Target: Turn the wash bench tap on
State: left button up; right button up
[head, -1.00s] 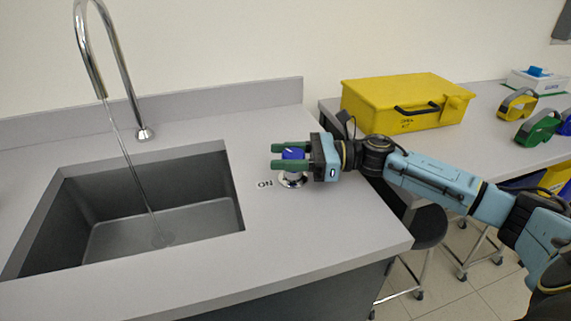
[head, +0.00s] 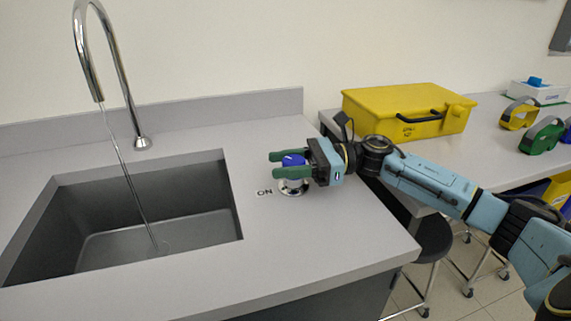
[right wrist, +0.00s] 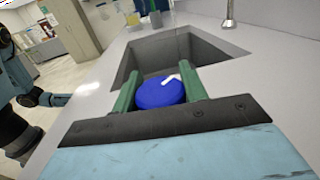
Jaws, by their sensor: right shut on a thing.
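The wash bench tap has a curved chrome spout (head: 121,75) over the sink. A thin stream of water (head: 130,190) runs from it into the basin. The tap's blue knob (head: 293,160) sits on a round chrome base beside an "ON" label (head: 264,192). My right gripper (head: 283,165) is shut on the knob, with one green finger on each side. In the right wrist view the blue knob (right wrist: 160,94) shows between the fingers, with a white mark on its top. My left gripper does not show in the head view.
The grey sink basin (head: 110,205) is sunk into the bench, left of the knob. A yellow case (head: 405,112) stands on the back bench at right, with yellow and green items (head: 541,136) farther right. A dark stool (head: 432,238) is below. The bench top around the knob is clear.

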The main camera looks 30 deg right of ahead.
jog(key=o, duration=1)
jog(key=v, duration=1.3)
jog(key=shift+s+d, duration=0.1)
jog(key=shift+d, duration=0.05)
